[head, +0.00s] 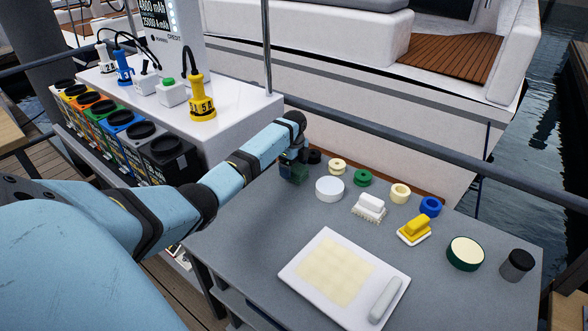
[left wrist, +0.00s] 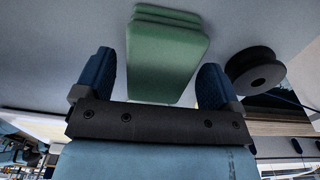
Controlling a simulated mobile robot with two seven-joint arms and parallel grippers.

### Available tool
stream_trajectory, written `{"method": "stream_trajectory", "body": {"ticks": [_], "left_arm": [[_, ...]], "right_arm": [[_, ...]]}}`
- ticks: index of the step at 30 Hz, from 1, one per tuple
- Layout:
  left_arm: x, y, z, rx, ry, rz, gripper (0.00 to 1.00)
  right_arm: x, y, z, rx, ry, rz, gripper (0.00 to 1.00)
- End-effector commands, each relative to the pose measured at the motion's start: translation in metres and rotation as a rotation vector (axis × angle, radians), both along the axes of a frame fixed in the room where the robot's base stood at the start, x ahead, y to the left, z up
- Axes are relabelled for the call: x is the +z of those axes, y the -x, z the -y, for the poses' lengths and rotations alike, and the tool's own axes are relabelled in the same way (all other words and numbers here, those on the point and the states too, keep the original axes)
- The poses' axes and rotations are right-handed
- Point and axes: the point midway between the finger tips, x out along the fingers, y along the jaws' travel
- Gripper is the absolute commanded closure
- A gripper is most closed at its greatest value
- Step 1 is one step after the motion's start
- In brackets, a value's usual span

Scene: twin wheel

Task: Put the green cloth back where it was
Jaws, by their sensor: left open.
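The green cloth (left wrist: 166,45) is a folded stack of several layers on the grey table top, seen in the left wrist view. My left gripper (left wrist: 157,78) is open, with one blue finger on each side of the cloth's near part and a gap beside each finger. In the head view the left gripper (head: 292,160) is at the table's far left corner, largely hidden by its own wrist. A dark green patch there seems to be the cloth, but gripper and cloth are hard to tell apart. My right gripper is not in view.
A black spool (head: 314,157) stands close to the right of the gripper. Further right are a white round tin (head: 329,189), green spool (head: 362,177), white brush (head: 370,206) and yellow brush (head: 415,230). A white tray (head: 318,247) lies in front on the grey table (head: 235,240).

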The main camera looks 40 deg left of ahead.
Motion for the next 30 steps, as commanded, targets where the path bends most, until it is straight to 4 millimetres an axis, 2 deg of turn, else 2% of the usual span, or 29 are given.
{"method": "stream_trajectory", "body": {"ticks": [9,15,21,30], "left_arm": [[0.069,-0.001,-0.001,-0.001,-0.002,0.004,0.11],[0.100,-0.001,0.000,-0.002,0.000,0.003,0.11],[0.110,0.000,0.000,-0.001,0.000,0.000,0.11],[0.110,0.000,0.000,-0.001,0.000,0.000,0.11]], "right_arm": [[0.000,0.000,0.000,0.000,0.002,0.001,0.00],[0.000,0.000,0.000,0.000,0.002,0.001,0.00],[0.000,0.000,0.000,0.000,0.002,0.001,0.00],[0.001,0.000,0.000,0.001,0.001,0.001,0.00]]}}
